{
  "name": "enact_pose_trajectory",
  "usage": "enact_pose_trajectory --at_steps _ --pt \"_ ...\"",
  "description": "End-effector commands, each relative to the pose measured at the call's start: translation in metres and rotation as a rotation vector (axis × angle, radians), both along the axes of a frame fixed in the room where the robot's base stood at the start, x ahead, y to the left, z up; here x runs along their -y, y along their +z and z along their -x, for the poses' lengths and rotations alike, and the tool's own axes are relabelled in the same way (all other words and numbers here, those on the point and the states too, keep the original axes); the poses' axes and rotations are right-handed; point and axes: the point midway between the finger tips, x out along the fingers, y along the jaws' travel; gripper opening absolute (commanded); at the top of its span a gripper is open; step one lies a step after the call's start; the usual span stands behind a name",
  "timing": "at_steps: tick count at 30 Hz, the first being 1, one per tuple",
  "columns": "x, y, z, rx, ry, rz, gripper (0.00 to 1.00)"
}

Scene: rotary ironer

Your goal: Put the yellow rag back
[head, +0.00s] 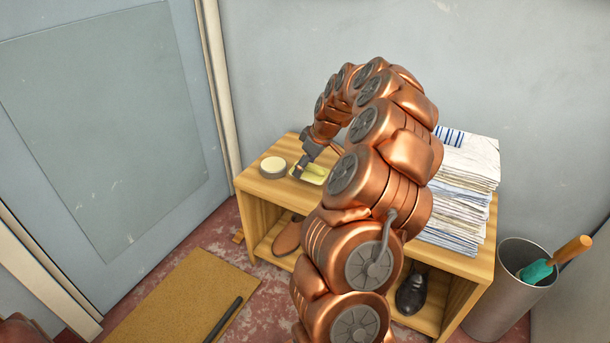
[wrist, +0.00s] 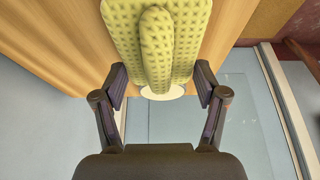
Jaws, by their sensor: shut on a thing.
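The yellow rag (head: 317,178) is a small pale yellow-green piece with a dimpled weave, at the back left of the wooden shelf unit's top in the head view. In the wrist view the rag (wrist: 185,22) has a raised ridge along its middle, and its end lies between my fingers. My gripper (head: 303,169) is over the left part of the unit, beside a round tin. In the wrist view my gripper (wrist: 161,85) is shut on the rag, with a finger at each side. Whether the rag touches the wood is unclear.
The round cream-topped tin (head: 272,167) stands left of the rag on the wooden unit (head: 262,196). A stack of folded cloths (head: 462,190) fills its right side. Shoes sit below. A metal bin (head: 505,295) stands at right, a brown mat (head: 180,295) on the floor.

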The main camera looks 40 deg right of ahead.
Motion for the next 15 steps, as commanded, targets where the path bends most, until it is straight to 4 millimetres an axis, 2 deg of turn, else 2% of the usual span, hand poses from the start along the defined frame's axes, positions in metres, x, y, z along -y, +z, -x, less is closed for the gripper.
enact_pose_trajectory --at_steps 1,6,15 --pt "-0.001 -0.014 0.001 -0.003 0.001 -0.003 0.44" --pt "-0.001 -0.035 0.001 -0.004 0.001 -0.004 0.44" --pt "-0.001 -0.034 0.001 -0.003 0.0 -0.002 0.44"
